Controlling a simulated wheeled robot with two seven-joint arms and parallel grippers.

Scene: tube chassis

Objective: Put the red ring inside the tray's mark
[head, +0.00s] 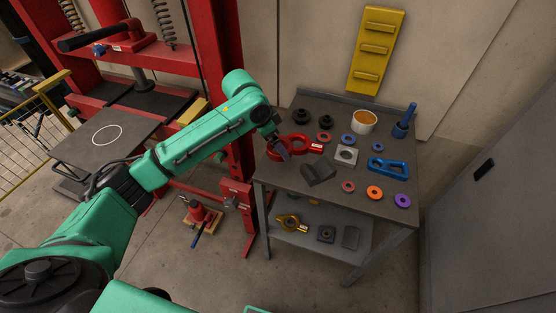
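A large red ring-shaped piece (300,139) with a white label lies on the grey workbench. Smaller red rings lie near it: one at the back (324,137) and one toward the front (348,186). My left gripper (283,153) is at the left part of the large red piece and partly covers it; whether its fingers are open or shut on it is too small to tell. The dark tray (75,151) at the left bears a white circle mark (107,135), and nothing lies inside the circle. My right gripper is not in view.
The workbench (285,180) also holds black rings (302,116), blue rings, an orange ring (374,192), a purple ring (402,200), a white cup (363,121) and a blue bracket (389,167). A red press frame (222,70) stands between the bench and the tray.

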